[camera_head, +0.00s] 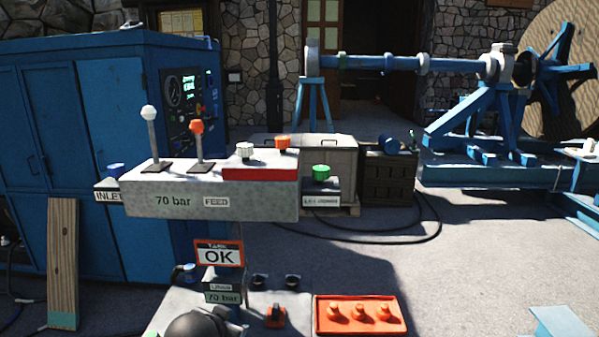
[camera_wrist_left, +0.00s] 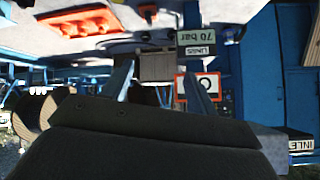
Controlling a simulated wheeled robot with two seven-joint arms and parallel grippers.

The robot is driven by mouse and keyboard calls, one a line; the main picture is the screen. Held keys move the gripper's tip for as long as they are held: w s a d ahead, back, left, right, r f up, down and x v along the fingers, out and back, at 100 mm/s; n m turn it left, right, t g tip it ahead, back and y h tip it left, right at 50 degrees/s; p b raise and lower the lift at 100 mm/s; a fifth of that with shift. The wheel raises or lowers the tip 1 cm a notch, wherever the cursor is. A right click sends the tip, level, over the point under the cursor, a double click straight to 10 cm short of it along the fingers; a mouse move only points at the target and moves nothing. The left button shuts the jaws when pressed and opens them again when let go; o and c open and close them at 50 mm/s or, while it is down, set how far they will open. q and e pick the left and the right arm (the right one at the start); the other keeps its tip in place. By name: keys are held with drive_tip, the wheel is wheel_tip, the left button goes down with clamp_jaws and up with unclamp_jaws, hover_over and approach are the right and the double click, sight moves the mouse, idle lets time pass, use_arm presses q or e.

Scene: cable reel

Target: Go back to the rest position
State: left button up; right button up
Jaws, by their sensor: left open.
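My left gripper (camera_wrist_left: 158,88) shows in the left wrist view, which is upside down. Its two fingers stand apart with nothing visible between them. Beyond them are the OK sign (camera_wrist_left: 186,86) and the 70 bar label plate (camera_wrist_left: 196,42). In the head view the left gripper's fingers cannot be made out; a dark rounded shape covers part of the lower panel at the bottom edge. My right gripper is in neither view. The grey control box (camera_head: 212,198) carries a white-knobbed lever and an orange-knobbed lever, both upright.
The lower panel (camera_head: 180,303) holds an orange tray (camera_head: 361,329) with several orange knobs. A blue cabinet (camera_head: 70,150) fills the left. A blue reel stand (camera_head: 470,130) stands at the back right. A wooden plank (camera_head: 63,255) leans at the left. The ground at right centre is mostly clear.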

use_arm(q)
drive_tip(key=s+d+f+n+g, duration=0.1)
drive_tip(key=s+f+g, duration=0.3)
drive_tip(key=s+f, duration=0.9)
drive_tip(key=s+d+f+n+g, duration=0.1)
drive_tip(key=s+f+g, duration=0.2)
drive_tip(key=s+f, duration=1)
drive_tip(key=s, duration=0.4)
drive_tip(key=shift+s+g+h+p, duration=0.3)
drive_tip(key=shift+s+g+h, duration=0.05)
drive_tip(key=shift+g+h, duration=0.05)
